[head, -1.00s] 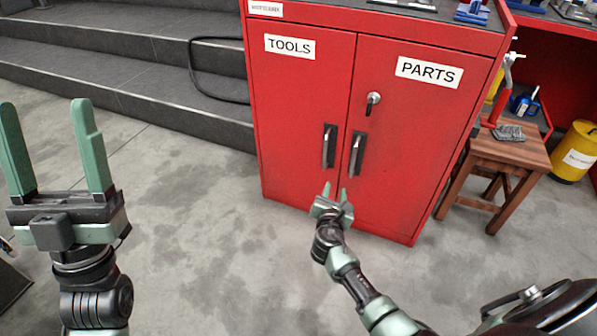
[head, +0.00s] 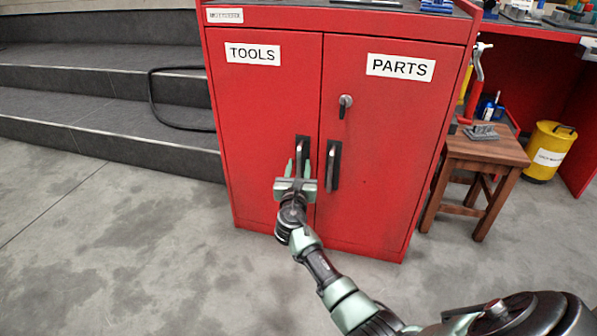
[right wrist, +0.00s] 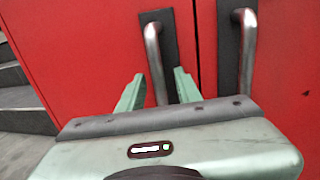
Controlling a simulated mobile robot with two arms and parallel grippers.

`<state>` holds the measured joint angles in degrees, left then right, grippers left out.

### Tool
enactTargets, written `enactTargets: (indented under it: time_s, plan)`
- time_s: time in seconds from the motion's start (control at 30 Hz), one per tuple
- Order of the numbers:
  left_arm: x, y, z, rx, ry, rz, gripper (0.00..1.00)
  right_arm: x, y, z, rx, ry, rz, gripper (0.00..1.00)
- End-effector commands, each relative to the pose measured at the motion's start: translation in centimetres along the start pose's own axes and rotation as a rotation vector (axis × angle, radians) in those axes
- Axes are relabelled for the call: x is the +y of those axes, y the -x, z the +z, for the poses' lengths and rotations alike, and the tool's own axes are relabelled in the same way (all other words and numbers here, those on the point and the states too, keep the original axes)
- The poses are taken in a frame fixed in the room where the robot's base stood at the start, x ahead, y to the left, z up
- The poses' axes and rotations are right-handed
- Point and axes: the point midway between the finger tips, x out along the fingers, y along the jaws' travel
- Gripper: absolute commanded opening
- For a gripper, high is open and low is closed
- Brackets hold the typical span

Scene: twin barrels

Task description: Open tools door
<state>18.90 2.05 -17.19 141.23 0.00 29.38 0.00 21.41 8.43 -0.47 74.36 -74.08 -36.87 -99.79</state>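The red tools door (head: 262,105) is the left door of the cabinet, labelled TOOLS, and is shut. Its handle (head: 304,143) is an upright metal bar on a dark plate near the door's right edge. My right gripper (head: 296,168) is at the lower part of this handle. In the right wrist view its green fingers (right wrist: 158,88) are apart, with the tools handle (right wrist: 155,62) showing between them. I cannot tell whether the fingers touch the bar. My left gripper is out of view.
The parts door (head: 390,150) beside it is shut, with its own handle (head: 333,165) close to the right and a keyed lock (head: 345,101) above. Grey steps (head: 100,110) stand left of the cabinet. A wooden stool (head: 475,165) stands right. The floor in front is clear.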

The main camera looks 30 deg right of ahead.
Motion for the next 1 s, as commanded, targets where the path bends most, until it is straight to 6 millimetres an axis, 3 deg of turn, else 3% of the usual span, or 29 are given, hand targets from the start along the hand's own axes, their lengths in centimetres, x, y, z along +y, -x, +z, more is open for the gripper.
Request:
enactTargets:
  time_s: [0.27, 0.4, 1.0]
  plan:
    - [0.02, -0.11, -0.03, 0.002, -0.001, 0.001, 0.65, -0.01, -0.24, 0.05, 0.0, -0.001, 0.0, 0.34]
    - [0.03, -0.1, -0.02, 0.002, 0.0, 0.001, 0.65, 0.0, -0.22, 0.03, 0.001, -0.001, 0.0, 0.0]
    - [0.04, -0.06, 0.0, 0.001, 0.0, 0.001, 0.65, 0.0, -0.19, -0.02, 0.001, -0.001, 0.0, 0.0]
